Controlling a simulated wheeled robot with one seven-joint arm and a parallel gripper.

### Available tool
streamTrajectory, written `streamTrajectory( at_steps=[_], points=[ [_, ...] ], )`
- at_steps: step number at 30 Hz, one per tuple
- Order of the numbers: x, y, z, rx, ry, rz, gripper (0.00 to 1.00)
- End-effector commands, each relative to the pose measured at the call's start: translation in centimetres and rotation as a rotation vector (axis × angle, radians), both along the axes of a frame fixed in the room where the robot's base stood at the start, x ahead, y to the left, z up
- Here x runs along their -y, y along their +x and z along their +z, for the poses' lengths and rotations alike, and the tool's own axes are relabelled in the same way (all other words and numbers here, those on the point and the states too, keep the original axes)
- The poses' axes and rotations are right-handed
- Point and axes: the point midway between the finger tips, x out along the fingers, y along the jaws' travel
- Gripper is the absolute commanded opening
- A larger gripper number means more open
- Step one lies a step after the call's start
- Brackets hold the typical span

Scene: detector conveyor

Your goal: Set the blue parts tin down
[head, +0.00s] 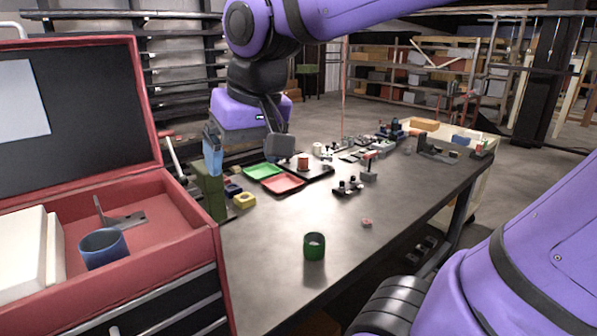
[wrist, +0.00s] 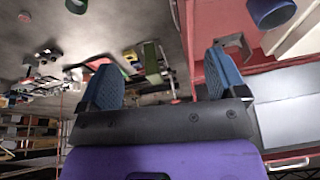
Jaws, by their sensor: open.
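The blue parts tin (head: 103,250) stands upright in the red top tray of the toolbox (head: 165,245), in the front left of the head view. In the wrist view the tin (wrist: 268,14) shows at the top right edge, partly cut off, and it is apart from the fingers. My gripper (wrist: 165,78) is open, its two blue fingers spread with nothing held between them. In the head view my gripper (head: 212,160) is beyond the tin and to its right, by the toolbox's right wall; only one blue finger shows clearly.
A dark green upright piece (head: 210,190) stands by the toolbox's right wall, just below my gripper. A bracket (head: 120,218) and a white box (head: 22,262) share the tray. A green tin (head: 314,246) stands on the bench (head: 290,285), with clear surface around it.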

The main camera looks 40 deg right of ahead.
Motion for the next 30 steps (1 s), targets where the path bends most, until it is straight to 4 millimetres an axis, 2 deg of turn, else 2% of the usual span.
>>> streamTrajectory(
  at_steps=[1, 4, 10, 30],
  points=[
    [1.2, -1.4, -0.3, 0.029, -0.007, 0.007, 0.90],
    [2.9, -3.5, -1.0, 0.073, -0.028, 0.039, 0.90],
    [4.6, -6.0, -2.2, 0.128, -0.060, 0.079, 0.90],
    [4.8, -6.4, -2.4, 0.137, -0.067, 0.090, 0.90]
  ],
)
